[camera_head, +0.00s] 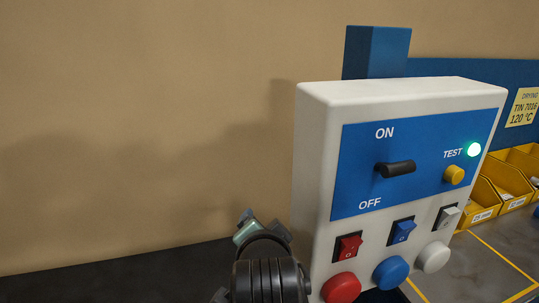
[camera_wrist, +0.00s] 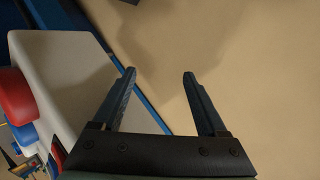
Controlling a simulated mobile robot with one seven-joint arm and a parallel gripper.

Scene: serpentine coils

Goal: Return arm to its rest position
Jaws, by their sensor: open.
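My gripper (camera_wrist: 160,76) shows in the wrist view with its two dark fingers spread apart and nothing between them. Beyond the fingers is the plain tan wall. In the head view my arm's dark end is at the bottom centre, just left of the control box; the fingertips cannot be made out there. The white control box (camera_head: 314,150) has a blue front panel with a black lever (camera_head: 398,168) between ON and OFF. In the wrist view the box (camera_wrist: 70,75) lies to the left of the fingers.
Yellow bins (camera_head: 505,190) stand at right. The space before the tan wall (camera_head: 140,120) at left is clear.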

